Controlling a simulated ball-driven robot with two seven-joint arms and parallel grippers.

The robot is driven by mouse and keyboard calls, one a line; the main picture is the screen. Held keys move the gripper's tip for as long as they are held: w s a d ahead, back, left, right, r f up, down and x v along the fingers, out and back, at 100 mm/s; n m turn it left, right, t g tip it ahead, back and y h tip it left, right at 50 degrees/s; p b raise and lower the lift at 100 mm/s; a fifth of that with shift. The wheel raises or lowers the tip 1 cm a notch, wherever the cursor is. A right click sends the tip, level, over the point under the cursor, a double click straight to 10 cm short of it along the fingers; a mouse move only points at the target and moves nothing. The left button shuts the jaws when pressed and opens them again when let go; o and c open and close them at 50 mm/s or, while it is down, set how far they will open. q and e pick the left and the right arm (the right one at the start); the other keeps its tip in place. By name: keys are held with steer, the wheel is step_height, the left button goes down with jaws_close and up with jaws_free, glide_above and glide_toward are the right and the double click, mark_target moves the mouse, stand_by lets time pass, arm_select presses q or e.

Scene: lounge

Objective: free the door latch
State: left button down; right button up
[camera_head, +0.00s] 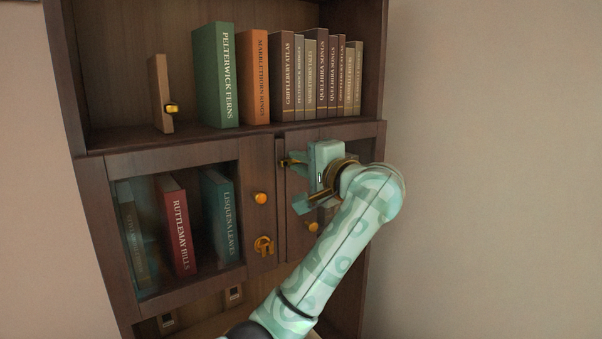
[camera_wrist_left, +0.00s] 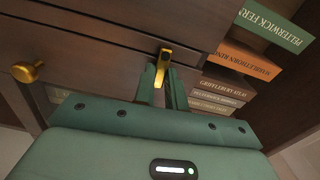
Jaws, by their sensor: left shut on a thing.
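The small brass door latch (camera_head: 289,162) is at the top of the cabinet's right door, near the seam between the two doors. It shows in the left wrist view (camera_wrist_left: 165,58) as a brass piece with a dark spot. My left gripper (camera_head: 298,160) comes in from below right, in front of the right door. In the left wrist view its two green fingers (camera_wrist_left: 164,84) are on either side of the latch and shut on it. The gripper and arm hide much of the right door. My right gripper is not in view.
Brass knobs (camera_head: 260,198) (camera_head: 313,227) and a brass ring-shaped fitting (camera_head: 264,245) stick out from the doors. The left glass door shows books, including a red one (camera_head: 178,226). More books, including a green one (camera_head: 216,76), stand on the open shelf above. Bare wall lies right.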

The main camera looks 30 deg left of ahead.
mark_target(280, 149)
arm_select(q)
steer(key=n+b, duration=0.4)
steer(key=b, duration=0.1)
steer(key=s+r+n+b, duration=0.1)
steer(key=n+b, duration=0.3)
steer(key=b, duration=0.1)
steer(key=n+b, duration=0.4)
steer(key=b, duration=0.1)
steer(key=shift+s+a+r+b, duration=0.15)
steer(key=shift+a+r+b, duration=0.15)
steer(key=shift+r, duration=0.05)
steer(key=shift+s+a+r+n+b, duration=0.15)
steer(key=shift+n+b, duration=0.2)
steer(key=shift+n, duration=0.5)
steer(key=shift+s+n+b, duration=0.2)
steer(key=shift+n+b, duration=0.1)
steer(key=shift+n, duration=0.5)
steer(key=shift+s+a+r+n+b, duration=0.15)
steer(key=shift+n+b, duration=0.2)
steer(key=shift+n, duration=0.5)
steer(key=shift+d, duration=0.1)
steer(key=c, duration=1.4)
jaws_free()
steer(key=shift+c, duration=0.2)
steer(key=shift+s+d, duration=0.1)
steer(key=v, duration=1.6)
steer(key=shift+b, duration=0.3)
steer(key=shift+d, duration=0.1)
